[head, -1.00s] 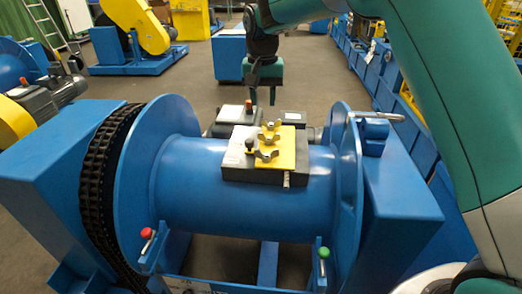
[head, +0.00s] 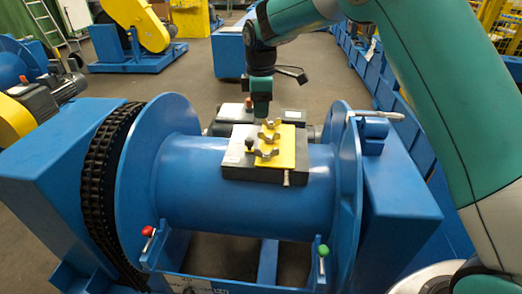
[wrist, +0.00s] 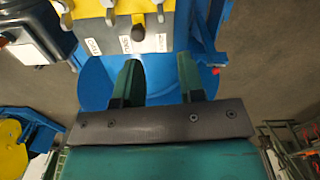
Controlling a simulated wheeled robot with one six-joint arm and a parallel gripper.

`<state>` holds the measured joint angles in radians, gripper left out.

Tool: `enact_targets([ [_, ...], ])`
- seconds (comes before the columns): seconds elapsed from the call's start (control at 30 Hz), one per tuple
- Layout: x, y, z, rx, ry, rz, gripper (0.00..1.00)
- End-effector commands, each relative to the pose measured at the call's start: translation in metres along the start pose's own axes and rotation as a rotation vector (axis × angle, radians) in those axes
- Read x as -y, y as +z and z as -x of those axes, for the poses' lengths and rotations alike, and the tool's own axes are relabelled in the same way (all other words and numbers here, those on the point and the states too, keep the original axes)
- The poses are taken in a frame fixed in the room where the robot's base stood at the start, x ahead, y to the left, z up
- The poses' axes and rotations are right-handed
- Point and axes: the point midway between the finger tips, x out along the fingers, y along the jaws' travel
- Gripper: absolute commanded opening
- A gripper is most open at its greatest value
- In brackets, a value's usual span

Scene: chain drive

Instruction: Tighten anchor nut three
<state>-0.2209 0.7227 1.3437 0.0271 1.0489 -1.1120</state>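A yellow plate (head: 287,150) sits on a dark grey box on top of the blue drum. A row of wing nuts stands on it: a far one (head: 273,124), a middle one (head: 268,138) and a near one (head: 266,154). Which counts as three I cannot tell. My gripper (head: 262,116) is just above and behind the plate's far edge, close to the far nut. In the wrist view my gripper (wrist: 157,76) is open, with nothing between its fingers; the plate (wrist: 90,12) and part of the nuts show beyond the fingertips, cut by the top edge.
A dark knob (head: 249,143) stands on the box beside the plate. White labels (wrist: 160,42) mark the box side. The blue drum flanges (head: 140,180) rise left and right. A red-topped lever (head: 148,232) and a green-topped lever (head: 323,252) stand in front.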

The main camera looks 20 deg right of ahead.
Motion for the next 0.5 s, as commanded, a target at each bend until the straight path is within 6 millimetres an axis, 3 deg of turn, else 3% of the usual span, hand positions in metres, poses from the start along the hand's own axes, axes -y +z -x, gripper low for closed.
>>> enact_targets([
  [0.5,0.001,0.001,-0.116,0.002,-0.005,-0.003,0.36],
])
